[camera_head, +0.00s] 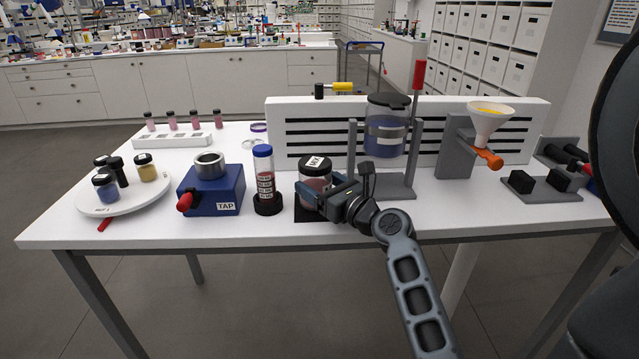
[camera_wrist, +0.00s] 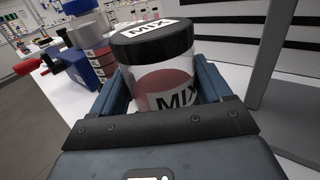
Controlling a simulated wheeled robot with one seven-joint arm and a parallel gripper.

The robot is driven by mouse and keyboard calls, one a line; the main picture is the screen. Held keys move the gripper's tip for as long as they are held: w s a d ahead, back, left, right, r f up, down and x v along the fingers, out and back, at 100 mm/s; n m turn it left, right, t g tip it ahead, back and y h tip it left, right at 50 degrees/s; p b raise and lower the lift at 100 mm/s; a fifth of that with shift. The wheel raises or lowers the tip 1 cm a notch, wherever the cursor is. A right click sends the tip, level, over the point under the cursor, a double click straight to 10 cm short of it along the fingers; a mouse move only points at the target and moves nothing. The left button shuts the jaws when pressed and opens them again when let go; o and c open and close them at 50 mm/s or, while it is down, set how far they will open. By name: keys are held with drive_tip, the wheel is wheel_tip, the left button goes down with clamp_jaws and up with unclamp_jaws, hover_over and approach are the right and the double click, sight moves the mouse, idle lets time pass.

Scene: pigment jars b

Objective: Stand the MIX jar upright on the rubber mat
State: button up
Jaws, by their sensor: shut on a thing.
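The MIX jar (camera_head: 315,174) is a clear jar with a black lid, a white MIX label and reddish pigment inside. It looks upright in the head view, over the black rubber mat (camera_head: 303,214) at the table's front edge. I cannot tell whether its base touches the mat. My gripper (camera_head: 322,189) comes from the front right and is shut on the jar, with its fingers on either side of the body. The wrist view shows the jar (camera_wrist: 165,75) between the fingers of my gripper (camera_wrist: 160,90), its MIX labels on lid and side. Its base is hidden there.
A tall blue-capped bottle (camera_head: 264,170) in a black base stands just left of the jar. A blue TAP device (camera_head: 212,190) is further left. A grey stand (camera_head: 400,188) holding a blue-filled vessel (camera_head: 385,138) is close behind on the right. The table's front edge is near.

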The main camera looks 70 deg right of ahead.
drive_tip(key=shift+f+b, duration=0.35)
drive_tip(key=shift+f, duration=0.2)
idle(0.4)
drive_tip(key=o, duration=1.3)
drive_tip(key=shift+b+v, duration=0.55)
drive_tip(key=shift+v, duration=3.35)
drive_tip(key=s+a+f+n+g+y, duration=0.1)
drive_tip(key=a+f+n, duration=0.3)
drive_tip(key=a+n, duration=0.45)
drive_tip(key=s+a+f+n+g+y, duration=0.1)
drive_tip(key=a+f+n+y, duration=0.1)
drive_tip(key=a+f+n, duration=0.6)
drive_tip(key=s+a+r+n+y, duration=0.2)
drive_tip(key=s+a+r+n, duration=0.1)
drive_tip(key=a+n, duration=0.3)
drive_tip(key=s+a+r+n+y, duration=0.2)
drive_tip(key=s+a+n, duration=0.3)
drive_tip(key=n, duration=0.6)
drive_tip(key=s+a+r+n+t+y, duration=0.1)
drive_tip(key=s+a+r+n+y, duration=0.1)
drive_tip(key=s+a+r+n, duration=0.2)
drive_tip(key=shift+s+a+r+n, duration=0.1)
drive_tip(key=shift+a+r+n, duration=0.05)
drive_tip(key=shift+a+n, duration=1.85)
